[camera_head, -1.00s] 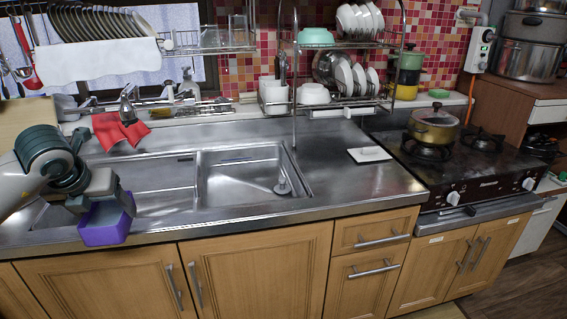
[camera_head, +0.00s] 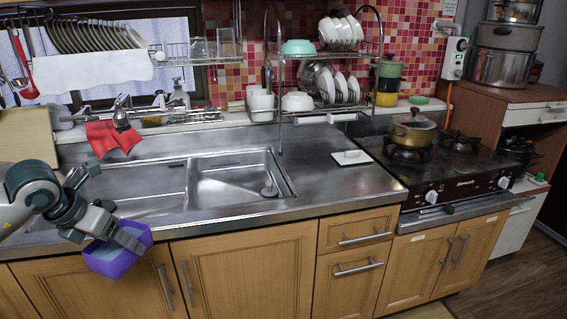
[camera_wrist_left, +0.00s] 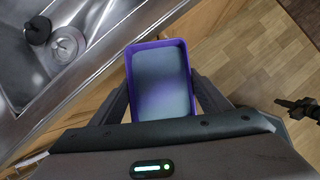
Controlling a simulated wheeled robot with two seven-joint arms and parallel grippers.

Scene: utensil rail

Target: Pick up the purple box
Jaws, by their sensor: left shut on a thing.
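The purple box (camera_head: 118,252) is an open-topped box with a pale grey-blue inside. My left gripper (camera_head: 128,240) is shut on it and holds it in front of the sink counter's edge, above the lower cabinet doors. In the left wrist view the purple box (camera_wrist_left: 161,80) sits between the two fingers of my left gripper (camera_wrist_left: 165,95), its open top facing the camera. The floor shows below and to its right. My right gripper is not seen in the head view.
The steel counter with its sink (camera_head: 235,178) lies behind the box. A red cloth (camera_head: 113,137) hangs at the sink's back left. A dish rack (camera_head: 325,75) stands at the back, and a pot (camera_head: 412,132) sits on the stove. The counter right of the sink holds a white flat item (camera_head: 351,157).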

